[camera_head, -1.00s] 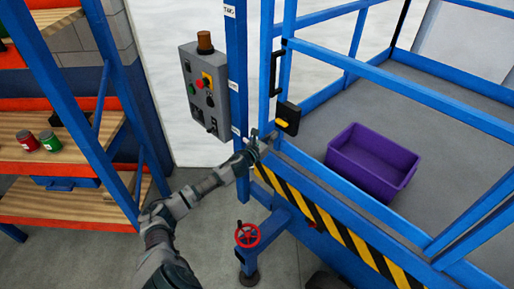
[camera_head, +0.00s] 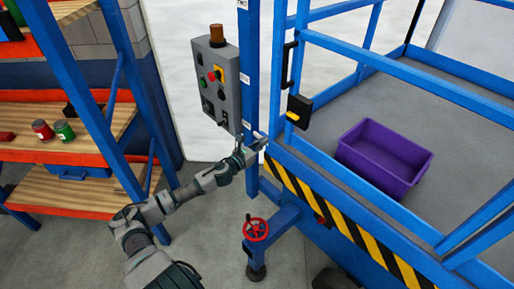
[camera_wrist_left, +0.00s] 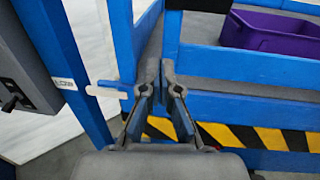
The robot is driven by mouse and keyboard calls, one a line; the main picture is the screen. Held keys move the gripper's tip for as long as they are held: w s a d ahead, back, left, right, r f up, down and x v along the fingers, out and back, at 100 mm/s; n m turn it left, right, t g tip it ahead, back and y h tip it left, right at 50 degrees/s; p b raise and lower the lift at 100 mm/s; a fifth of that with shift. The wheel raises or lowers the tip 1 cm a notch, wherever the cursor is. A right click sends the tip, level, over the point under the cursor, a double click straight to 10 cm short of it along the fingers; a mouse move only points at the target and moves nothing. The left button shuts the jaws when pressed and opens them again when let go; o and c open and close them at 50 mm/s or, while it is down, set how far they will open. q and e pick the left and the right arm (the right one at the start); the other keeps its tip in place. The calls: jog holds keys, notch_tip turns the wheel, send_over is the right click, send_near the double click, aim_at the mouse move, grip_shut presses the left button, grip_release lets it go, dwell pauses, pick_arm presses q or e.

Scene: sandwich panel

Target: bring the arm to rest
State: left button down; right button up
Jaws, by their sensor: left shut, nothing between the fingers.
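My left arm comes in from the lower left of the head view. Its left gripper (camera_head: 262,140) is in front of the blue post, below and right of the grey control box (camera_head: 217,84). In the left wrist view the left gripper (camera_wrist_left: 160,75) has its fingers close together with nothing between them. The blue rails of the platform lie beyond the fingertips. I cannot tell whether the fingertips touch the blue frame. My right gripper does not show in either view.
A black latch with a yellow part (camera_head: 297,111) sits on the gate post. A purple crate (camera_head: 345,157) stands on the platform floor. A red handwheel (camera_head: 256,228) is below the gripper. An orange and blue shelf (camera_head: 75,205) with cans stands at the left. Grey floor lies between.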

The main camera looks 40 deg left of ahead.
pick_arm(q)
jog(key=s, duration=0.2)
jog(key=shift+s+d+r, duration=0.15)
jog(key=shift+s+d, duration=0.2)
jog(key=shift+s, duration=0.05)
